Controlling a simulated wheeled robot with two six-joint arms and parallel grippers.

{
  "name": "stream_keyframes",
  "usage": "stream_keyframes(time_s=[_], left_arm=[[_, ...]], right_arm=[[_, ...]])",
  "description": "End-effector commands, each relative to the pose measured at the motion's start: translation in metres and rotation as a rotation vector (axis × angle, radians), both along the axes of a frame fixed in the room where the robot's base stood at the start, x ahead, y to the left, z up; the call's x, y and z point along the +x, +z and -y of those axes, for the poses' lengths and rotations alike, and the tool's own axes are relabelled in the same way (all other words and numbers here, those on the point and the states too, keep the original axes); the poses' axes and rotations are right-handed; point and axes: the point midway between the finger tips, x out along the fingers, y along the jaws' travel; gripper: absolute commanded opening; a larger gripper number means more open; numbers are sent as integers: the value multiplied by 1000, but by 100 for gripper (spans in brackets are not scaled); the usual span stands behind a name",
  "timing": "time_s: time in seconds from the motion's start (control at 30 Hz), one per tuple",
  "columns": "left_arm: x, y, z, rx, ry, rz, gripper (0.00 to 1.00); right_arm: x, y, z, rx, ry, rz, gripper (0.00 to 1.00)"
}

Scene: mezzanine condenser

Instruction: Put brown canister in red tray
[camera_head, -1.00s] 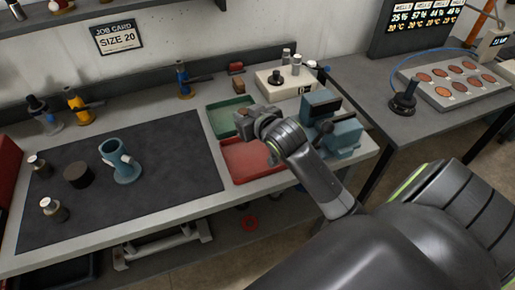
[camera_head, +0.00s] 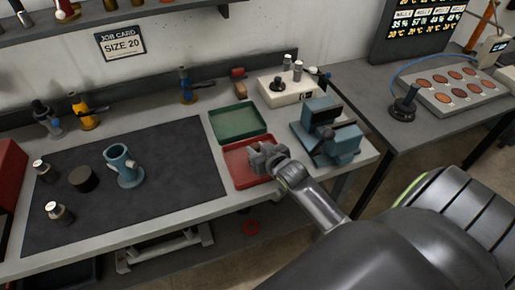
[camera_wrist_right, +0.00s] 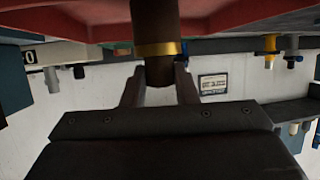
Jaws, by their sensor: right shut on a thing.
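The brown canister (camera_wrist_right: 155,25) has a gold band and shows in the right wrist view between the fingers of my right gripper (camera_wrist_right: 159,88). The gripper is shut on it. In the head view my right gripper (camera_head: 262,156) is over the red tray (camera_head: 238,178) and hides the canister. The red tray also shows in the right wrist view (camera_wrist_right: 60,28), close around the canister's far end. I cannot tell whether the canister touches the tray floor. My left gripper is not in view.
A green tray (camera_head: 238,122) lies just behind the red one. A blue vise (camera_head: 328,135) stands close on the right. The dark mat (camera_head: 165,205) on the left carries a teal fitting (camera_head: 124,167), a dark puck (camera_head: 83,179) and small metal-capped bottles.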

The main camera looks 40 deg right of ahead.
Motion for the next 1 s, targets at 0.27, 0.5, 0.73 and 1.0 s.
stream_keyframes(time_s=[0.27, 0.5, 0.73, 1.0], left_arm=[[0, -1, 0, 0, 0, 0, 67], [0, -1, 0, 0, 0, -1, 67], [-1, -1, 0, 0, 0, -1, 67], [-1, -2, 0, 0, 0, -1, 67]], right_arm=[[0, 0, 0, 0, 0, 2, 0], [0, -3, 0, 0, 0, 1, 46], [0, -3, 0, 0, 0, 1, 48], [-10, 4, -1, -1, 0, 1, 48]])
